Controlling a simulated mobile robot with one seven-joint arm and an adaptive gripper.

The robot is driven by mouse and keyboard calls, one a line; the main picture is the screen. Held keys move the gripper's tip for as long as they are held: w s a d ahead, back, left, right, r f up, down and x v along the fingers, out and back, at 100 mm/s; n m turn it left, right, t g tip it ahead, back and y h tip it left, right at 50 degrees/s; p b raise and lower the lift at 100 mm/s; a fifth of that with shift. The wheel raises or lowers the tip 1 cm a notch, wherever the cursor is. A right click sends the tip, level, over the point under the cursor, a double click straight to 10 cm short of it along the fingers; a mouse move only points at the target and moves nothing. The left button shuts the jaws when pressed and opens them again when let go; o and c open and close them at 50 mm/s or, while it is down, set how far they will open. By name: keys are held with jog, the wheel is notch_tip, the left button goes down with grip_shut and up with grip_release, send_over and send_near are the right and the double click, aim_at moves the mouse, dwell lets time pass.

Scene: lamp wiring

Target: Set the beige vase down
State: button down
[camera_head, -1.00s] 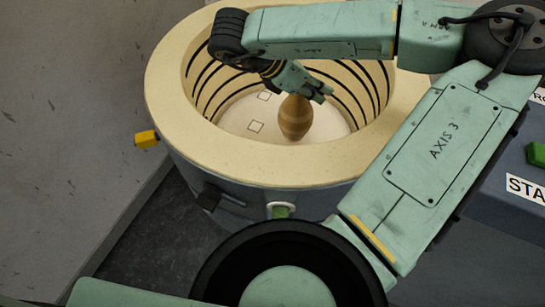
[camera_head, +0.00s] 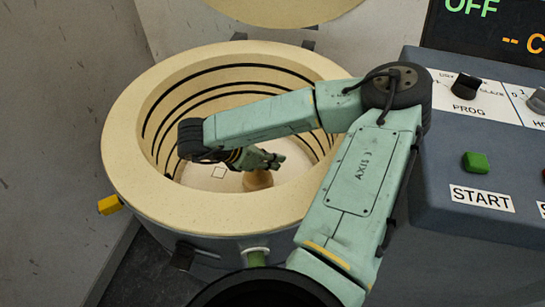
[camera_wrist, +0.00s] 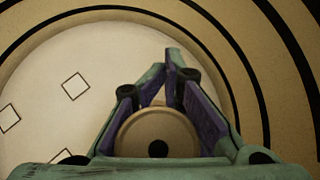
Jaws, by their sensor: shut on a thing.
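The beige vase (camera_head: 258,180) is inside the round kiln (camera_head: 125,165), low down by the front wall. Its lower part is hidden by the kiln's rim. My gripper (camera_head: 277,160) reaches down into the kiln and is shut on the vase near its top. In the wrist view the vase (camera_wrist: 157,132) shows from above, its round dark mouth between the two fingers (camera_wrist: 172,85). The pale kiln floor (camera_wrist: 45,85) lies below it, with square outlines drawn on it. I cannot tell whether the vase's base touches the floor.
Dark heating coils line the kiln's inner wall around my gripper. The kiln lid (camera_head: 285,8) stands raised at the back. A control panel with a green START button (camera_head: 476,162) and a display reading OFF (camera_head: 470,8) is at the right. A yellow block (camera_head: 110,205) juts from the kiln's left side.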

jog(key=shift+f, duration=0.1)
jog(key=c, duration=2.2)
grip_release()
jog(key=shift+b, duration=0.3)
jog(key=o, duration=0.5)
jog(key=shift+o, duration=0.2)
jog(key=b+v, duration=0.1)
jog(key=v, duration=1.1)
jog(key=shift+b, duration=0.3)
